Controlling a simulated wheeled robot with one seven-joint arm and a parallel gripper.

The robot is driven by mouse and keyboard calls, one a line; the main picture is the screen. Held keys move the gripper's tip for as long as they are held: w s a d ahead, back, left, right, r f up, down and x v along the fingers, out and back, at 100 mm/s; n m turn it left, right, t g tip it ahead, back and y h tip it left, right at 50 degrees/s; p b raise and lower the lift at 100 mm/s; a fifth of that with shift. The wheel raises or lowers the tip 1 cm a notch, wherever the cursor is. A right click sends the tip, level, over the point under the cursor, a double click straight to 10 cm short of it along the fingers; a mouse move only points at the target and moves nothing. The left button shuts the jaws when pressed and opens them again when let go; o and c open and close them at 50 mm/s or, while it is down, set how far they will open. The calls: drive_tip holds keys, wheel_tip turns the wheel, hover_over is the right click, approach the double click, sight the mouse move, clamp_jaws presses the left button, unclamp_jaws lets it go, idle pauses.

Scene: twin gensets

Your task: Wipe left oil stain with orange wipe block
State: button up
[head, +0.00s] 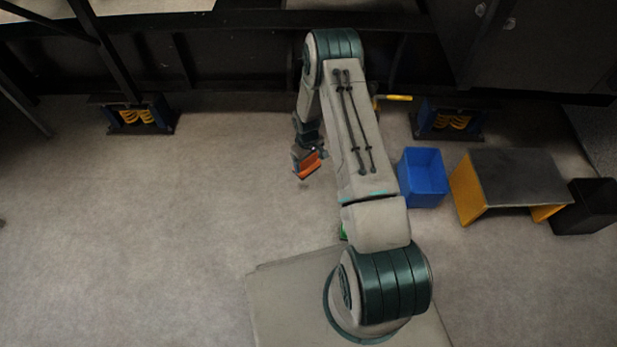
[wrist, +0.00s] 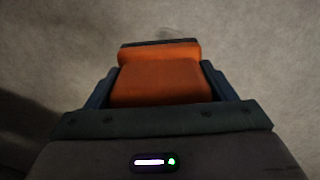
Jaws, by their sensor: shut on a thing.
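The orange wipe block (head: 308,166) is held in my gripper (head: 304,158), above the floor left of my arm in the head view. In the wrist view the orange wipe block (wrist: 160,78) sits between the two dark fingers of my gripper (wrist: 157,88), with a dark strip along its far edge. A faint darker patch (wrist: 170,33) shows on the floor just beyond the block in the wrist view; I cannot tell if it is an oil stain. No clear stain shows in the head view.
A blue bin (head: 423,178), a dark-topped stand with yellow sides (head: 515,176) and a black bin (head: 585,206) stand right of my arm. Dark genset frames with yellow spring mounts (head: 137,116) line the back. The floor (head: 150,230) at left is clear.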

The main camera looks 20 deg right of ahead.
sight(308, 170)
drive_tip(key=f, duration=0.3)
drive_tip(key=f+b, duration=0.1)
drive_tip(key=f, duration=0.1)
drive_tip(key=shift+s+f, duration=0.35)
drive_tip(key=shift+f+b, duration=2.35)
drive_tip(key=shift+f, duration=1.2)
drive_tip(key=shift+a+f, duration=0.2)
drive_tip(key=shift+a, duration=0.1)
drive_tip(key=shift+w+a, duration=0.25)
drive_tip(key=shift+a, duration=0.45)
drive_tip(key=shift+w+a, duration=0.25)
drive_tip(key=shift+a, duration=0.45)
drive_tip(key=shift+w+a+r, duration=0.1)
drive_tip(key=shift+a+r, duration=0.05)
drive_tip(key=shift+a, duration=0.05)
drive_tip(key=shift+s+d, duration=0.25)
drive_tip(key=shift+d, duration=0.8)
drive_tip(key=shift+s+d, duration=0.35)
drive_tip(key=shift+d, duration=0.4)
wheel_tip(308, 170, up, 2)
drive_tip(key=shift+r+p, duration=0.15)
drive_tip(key=shift+p, duration=0.6)
drive_tip(key=shift+r+p, duration=1.7)
drive_tip(key=shift+r, duration=1)
